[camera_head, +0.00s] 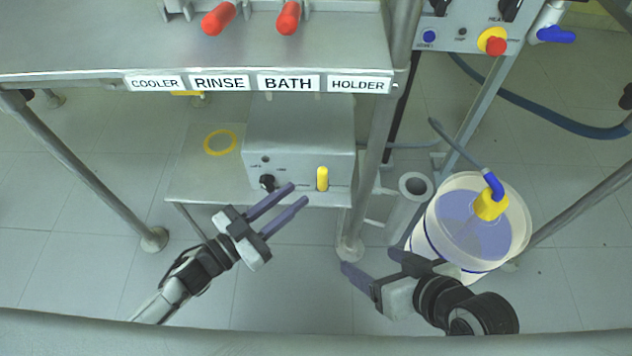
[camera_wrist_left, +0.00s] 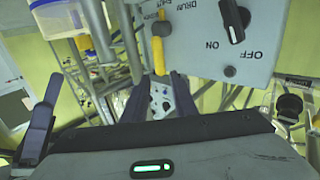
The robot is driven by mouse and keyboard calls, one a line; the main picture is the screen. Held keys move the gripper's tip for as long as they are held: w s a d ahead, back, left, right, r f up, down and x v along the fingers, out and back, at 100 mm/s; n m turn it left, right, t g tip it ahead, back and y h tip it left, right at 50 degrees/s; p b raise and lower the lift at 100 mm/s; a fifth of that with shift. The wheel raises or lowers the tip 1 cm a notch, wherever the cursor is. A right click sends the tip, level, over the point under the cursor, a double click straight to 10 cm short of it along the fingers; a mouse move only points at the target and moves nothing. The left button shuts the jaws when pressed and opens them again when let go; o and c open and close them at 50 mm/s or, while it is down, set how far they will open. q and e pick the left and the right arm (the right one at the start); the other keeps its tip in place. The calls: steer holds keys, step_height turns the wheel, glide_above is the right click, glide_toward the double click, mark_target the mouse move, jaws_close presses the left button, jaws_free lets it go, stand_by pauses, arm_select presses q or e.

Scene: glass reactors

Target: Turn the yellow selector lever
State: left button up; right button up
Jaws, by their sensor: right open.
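The yellow selector lever (camera_head: 322,179) stands upright on the front of a grey control box (camera_head: 300,140) under the bench. In the left wrist view the lever (camera_wrist_left: 159,48) is just ahead of the fingertips, beside partly readable lettering on the panel. My left gripper (camera_head: 299,194) is open and empty, its purple fingers pointing at the box front, a little left of and below the lever in the head view. The fingers (camera_wrist_left: 163,88) also show in the wrist view, apart from each other, with no clear contact on the lever. My right gripper (camera_head: 369,260) is open and empty, lower right of the box.
A black knob (camera_head: 267,182) marked OFF and ON in the wrist view sits left of the lever. A metal bench leg (camera_head: 372,150) rises right of the box. A white bucket (camera_head: 515,225) of bluish liquid with a yellow fitting (camera_head: 491,205) stands right. Floor is clear at lower left.

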mark_target(319, 177)
arm_select(q)
steer(key=b+x, duration=0.2)
steer(key=x, duration=0.5)
steer(key=shift+w+d, duration=0.3)
steer(key=shift+d, duration=0.05)
arm_select(e)
steer(key=shift+w+a+r+t+y, duration=0.3)
steer(key=shift+a+r+t+y, duration=0.15)
steer(key=shift+a+r, duration=0.3)
arm_select(q)
steer(key=shift+c, duration=0.4)
jaws_close()
